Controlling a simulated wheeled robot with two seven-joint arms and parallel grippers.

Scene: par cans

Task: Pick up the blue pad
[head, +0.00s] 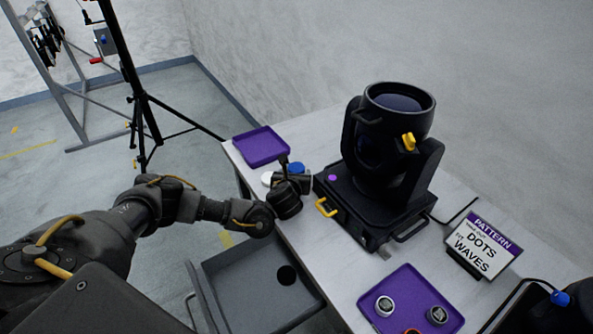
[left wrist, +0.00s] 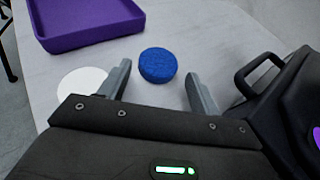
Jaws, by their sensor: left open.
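The blue pad (left wrist: 158,65) is a round, thick disc lying on the table top. In the left wrist view it lies between and just beyond the two grey fingers of my left gripper (left wrist: 157,88), which is open and empty. In the head view the blue pad (head: 296,168) is partly hidden behind my left gripper (head: 287,172). A white round disc (left wrist: 83,84) lies left of the pad, partly covered by the left finger in the left wrist view. My right gripper does not show.
An empty purple tray (head: 261,147) stands at the table's far left corner. A large black moving-head light (head: 385,160) stands close to the right of the pad. A purple tray (head: 411,290) with round parts and a pattern sign (head: 482,246) are nearer the right.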

